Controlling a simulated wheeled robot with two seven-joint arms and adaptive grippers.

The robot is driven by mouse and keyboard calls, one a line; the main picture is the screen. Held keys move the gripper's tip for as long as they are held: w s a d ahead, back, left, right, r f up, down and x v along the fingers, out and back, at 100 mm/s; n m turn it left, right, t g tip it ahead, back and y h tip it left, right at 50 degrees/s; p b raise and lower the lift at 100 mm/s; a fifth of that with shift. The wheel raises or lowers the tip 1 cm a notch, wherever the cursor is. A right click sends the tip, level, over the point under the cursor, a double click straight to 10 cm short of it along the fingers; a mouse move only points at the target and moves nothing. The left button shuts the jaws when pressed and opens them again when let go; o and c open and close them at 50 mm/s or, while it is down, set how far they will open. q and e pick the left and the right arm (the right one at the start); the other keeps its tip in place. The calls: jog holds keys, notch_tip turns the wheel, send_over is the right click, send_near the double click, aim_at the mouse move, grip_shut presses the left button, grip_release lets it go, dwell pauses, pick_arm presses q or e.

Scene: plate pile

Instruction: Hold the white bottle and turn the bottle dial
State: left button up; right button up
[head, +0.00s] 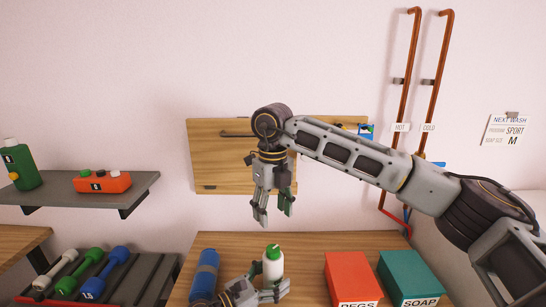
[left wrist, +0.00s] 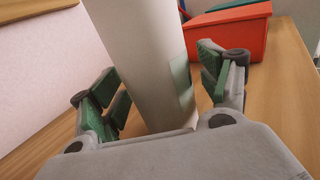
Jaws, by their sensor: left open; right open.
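The white bottle (head: 272,268) stands upright on the wooden table, with a green dial (head: 272,251) on its top. In the left wrist view the bottle's pale body (left wrist: 135,60) rises between the spread fingers, and its top is out of frame. My left gripper (head: 266,291) is open around the bottle's lower part; it also shows in the left wrist view (left wrist: 160,85). I cannot tell whether either finger touches the bottle. My right gripper (head: 273,213) is open and empty, pointing down above the bottle, with a gap between its fingertips and the dial.
A red box (head: 350,270) marked PEGS and a teal box (head: 410,272) marked SOAP stand to the right. A wooden wall panel (head: 212,165) with a dark bar is behind my right gripper. Dumbbells (head: 92,270) lie on a left rack.

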pick_arm(q)
jog(key=shift+s+a, duration=0.15)
jog(key=shift+a, duration=0.05)
jog(key=shift+v, duration=5.8)
jog(key=shift+s, duration=0.15)
